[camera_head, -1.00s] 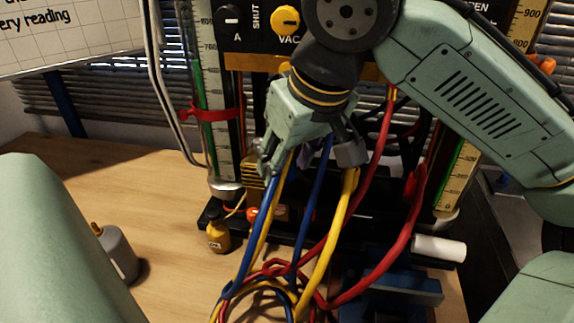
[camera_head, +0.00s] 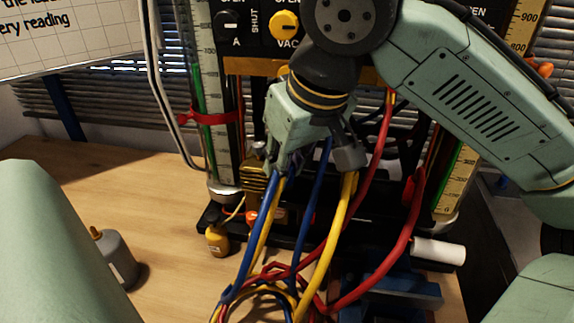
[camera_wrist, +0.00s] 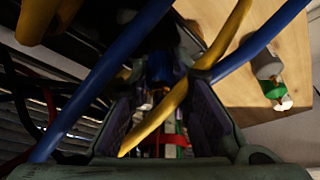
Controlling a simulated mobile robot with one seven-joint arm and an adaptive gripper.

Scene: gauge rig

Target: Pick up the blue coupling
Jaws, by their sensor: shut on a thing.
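My gripper (camera_head: 312,162) points down in front of the gauge rig, among the hoses. In the wrist view its two fingers (camera_wrist: 160,88) stand apart with a dark blue piece, seemingly the blue coupling (camera_wrist: 158,68), between their tips. The jaws are shut on it. A yellow hose (camera_wrist: 180,92) crosses in front of the fingers and hides part of it. In the head view the coupling is hidden by the gripper and hoses. Blue hoses (camera_head: 255,235) hang beside and below the fingers.
Yellow (camera_head: 330,235) and red hoses (camera_head: 400,245) loop close around my gripper. The rig's glass tubes (camera_head: 213,110) stand behind. The wooden bench (camera_head: 150,190) is mostly bare there.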

